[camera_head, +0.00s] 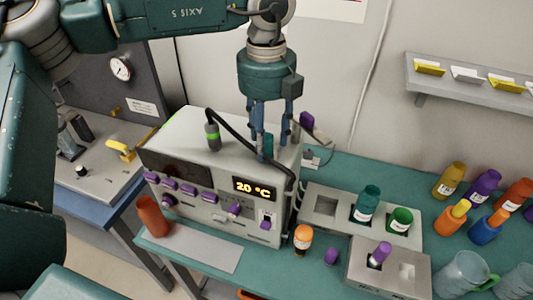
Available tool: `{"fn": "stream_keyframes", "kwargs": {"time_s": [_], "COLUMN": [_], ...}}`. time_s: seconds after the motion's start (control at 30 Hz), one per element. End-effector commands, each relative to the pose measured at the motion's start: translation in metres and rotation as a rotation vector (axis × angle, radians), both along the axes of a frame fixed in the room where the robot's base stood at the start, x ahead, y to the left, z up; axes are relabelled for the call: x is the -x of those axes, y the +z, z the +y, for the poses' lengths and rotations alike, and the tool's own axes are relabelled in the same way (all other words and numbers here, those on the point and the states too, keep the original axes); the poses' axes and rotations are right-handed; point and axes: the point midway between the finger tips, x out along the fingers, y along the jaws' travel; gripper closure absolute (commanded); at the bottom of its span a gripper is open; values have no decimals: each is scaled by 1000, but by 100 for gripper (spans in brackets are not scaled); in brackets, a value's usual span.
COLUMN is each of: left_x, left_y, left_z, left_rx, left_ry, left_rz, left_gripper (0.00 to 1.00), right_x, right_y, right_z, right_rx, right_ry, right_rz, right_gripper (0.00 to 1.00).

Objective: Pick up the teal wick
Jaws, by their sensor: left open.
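My left gripper (271,142) comes down from above over the top of the grey-white machine (190,128), with its blue fingers apart. A small teal piece (267,147), which looks like the teal wick, stands between the fingers at the back right of the machine's top. The fingers partly hide it, and I cannot tell whether they touch it. My right gripper is not in view.
A purple-ended part (307,119) sits close right of the fingers. Right, a grey tray (325,190) holds a teal bottle (367,202) and a green bottle (400,219); more bottles stand beyond.

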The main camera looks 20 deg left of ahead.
Motion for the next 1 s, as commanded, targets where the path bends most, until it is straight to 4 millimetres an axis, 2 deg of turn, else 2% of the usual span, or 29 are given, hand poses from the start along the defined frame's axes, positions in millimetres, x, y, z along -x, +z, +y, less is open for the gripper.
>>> {"fn": "stream_keyframes", "kwargs": {"time_s": [0.13,0.37,0.77,1.0], "left_x": [0,0,-1,-1], "left_y": [0,0,2,24], "left_z": [0,0,0,-1], "left_rx": [0,0,0,2], "left_ry": [1,1,1,1], "left_rz": [0,0,-1,-5], "left_gripper": [54,99,100,100], "right_x": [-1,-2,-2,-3], "right_y": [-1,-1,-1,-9], "right_z": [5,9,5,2], "right_rx": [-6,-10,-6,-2], "right_ry": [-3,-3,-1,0], "right_rz": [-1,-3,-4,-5], "right_gripper": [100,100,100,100]}}
